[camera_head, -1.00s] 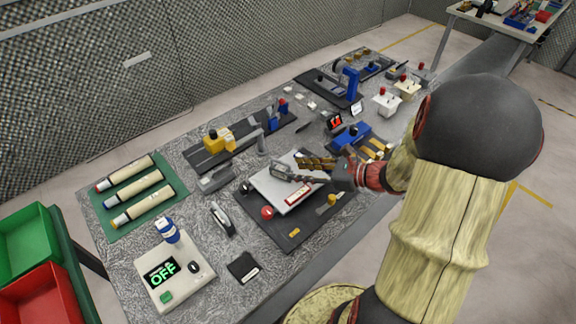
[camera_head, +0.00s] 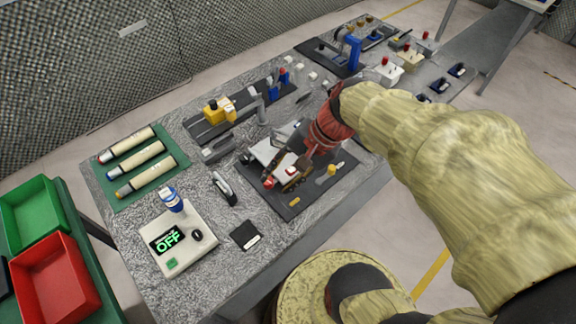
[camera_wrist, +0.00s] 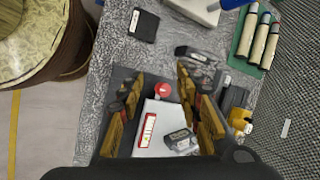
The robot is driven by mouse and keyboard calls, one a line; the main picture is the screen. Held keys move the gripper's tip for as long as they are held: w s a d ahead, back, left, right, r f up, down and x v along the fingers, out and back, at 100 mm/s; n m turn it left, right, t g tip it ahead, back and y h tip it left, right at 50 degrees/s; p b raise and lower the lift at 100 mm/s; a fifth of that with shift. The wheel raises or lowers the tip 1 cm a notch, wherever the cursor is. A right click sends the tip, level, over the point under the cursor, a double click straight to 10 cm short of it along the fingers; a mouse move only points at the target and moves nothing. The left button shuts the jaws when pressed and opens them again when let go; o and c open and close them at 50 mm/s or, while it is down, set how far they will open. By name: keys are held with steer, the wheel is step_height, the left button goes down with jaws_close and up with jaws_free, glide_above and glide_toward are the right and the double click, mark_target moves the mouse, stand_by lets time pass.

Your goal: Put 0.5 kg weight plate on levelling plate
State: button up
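The levelling plate appears to be the white plate (camera_head: 264,150) on a dark base; it also shows in the wrist view (camera_wrist: 158,150). It bears a red-framed piece (camera_wrist: 147,130) and a small grey block (camera_wrist: 181,140). A flat black square piece with a white label (camera_head: 245,235) lies on the table near the front edge and shows in the wrist view (camera_wrist: 143,25); it may be the 0.5 kg weight plate, but its label is unreadable. My gripper (camera_wrist: 160,92) is open and empty above the white plate, hiding part of it in the head view.
A red knob (camera_head: 268,183) and yellow knob (camera_head: 329,170) stand on the dark base. A white scale-like device reading OFF (camera_head: 172,240), a grey tool (camera_head: 223,188) and a green mat with tubes (camera_head: 137,165) are nearby. Bare table surrounds the black piece.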

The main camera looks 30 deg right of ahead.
steer(key=s+r+n+t+h, duration=0.2)
steer(key=r+n+h, duration=0.3)
steer(key=r+n, duration=0.3)
steer(key=s+n, duration=0.1)
steer(key=n, duration=0.2)
steer(key=shift+s+a+r+t, duration=0.15)
steer(key=shift+s+r+t, duration=0.15)
steer(key=shift+t, duration=0.1)
steer(key=shift+f, duration=0.1)
